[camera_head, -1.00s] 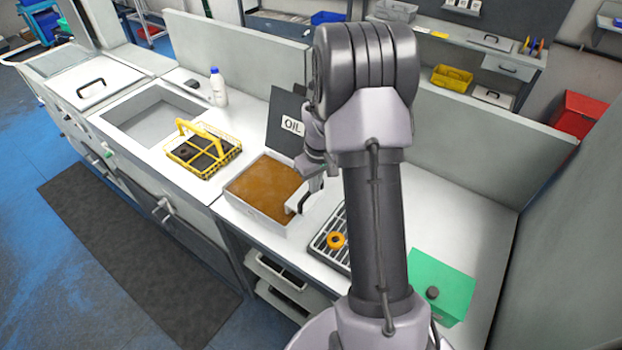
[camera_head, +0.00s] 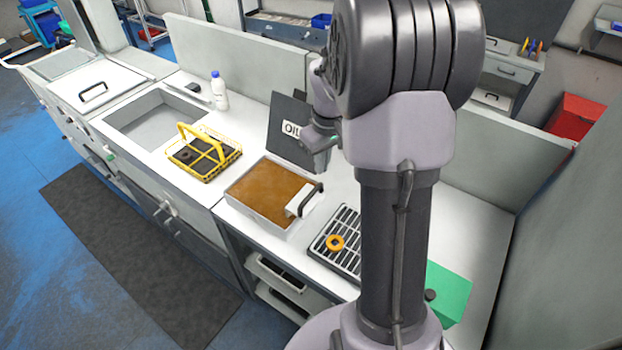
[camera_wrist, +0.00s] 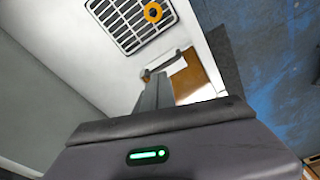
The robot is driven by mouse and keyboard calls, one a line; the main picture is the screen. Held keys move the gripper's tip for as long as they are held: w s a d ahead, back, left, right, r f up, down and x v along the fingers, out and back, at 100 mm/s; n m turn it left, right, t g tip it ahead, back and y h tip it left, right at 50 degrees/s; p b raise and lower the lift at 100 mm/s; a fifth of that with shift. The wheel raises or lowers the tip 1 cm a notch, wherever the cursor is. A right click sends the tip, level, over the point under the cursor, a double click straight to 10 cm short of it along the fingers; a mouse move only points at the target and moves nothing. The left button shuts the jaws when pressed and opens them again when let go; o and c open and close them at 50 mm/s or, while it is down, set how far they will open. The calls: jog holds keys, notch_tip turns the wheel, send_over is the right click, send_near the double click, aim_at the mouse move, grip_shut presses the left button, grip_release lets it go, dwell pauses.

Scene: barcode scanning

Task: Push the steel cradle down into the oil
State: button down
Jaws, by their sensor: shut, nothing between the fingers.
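The oil bath is a pale rectangular tray (camera_head: 232,198) filled with brown oil (camera_head: 268,190), in the middle of the head view. The steel cradle (camera_head: 296,203) is at its right end, with a black curved handle (camera_head: 312,196) standing above the rim. How deep the cradle sits is unclear. In the wrist view, the cradle (camera_wrist: 172,63) and the brown oil (camera_wrist: 192,78) show just beyond my fingers. My gripper (camera_wrist: 154,84) is shut and empty, above the cradle side of the bath. In the head view my arm partly hides the gripper.
A dark OIL sign (camera_head: 290,128) stands behind the bath. A drain rack (camera_head: 346,252) with an orange ring (camera_head: 335,242) is to its right. A yellow basket (camera_head: 205,158) and a white bottle (camera_head: 219,92) are to the left. A green block (camera_head: 450,290) is at front right.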

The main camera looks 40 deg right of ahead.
jog(key=r, duration=0.5)
jog(key=shift+s+r+p, duration=0.2)
jog(key=shift+s+p, duration=0.05)
jog(key=shift+p, duration=0.1)
jog(key=shift+f, duration=0.1)
dwell(0.5)
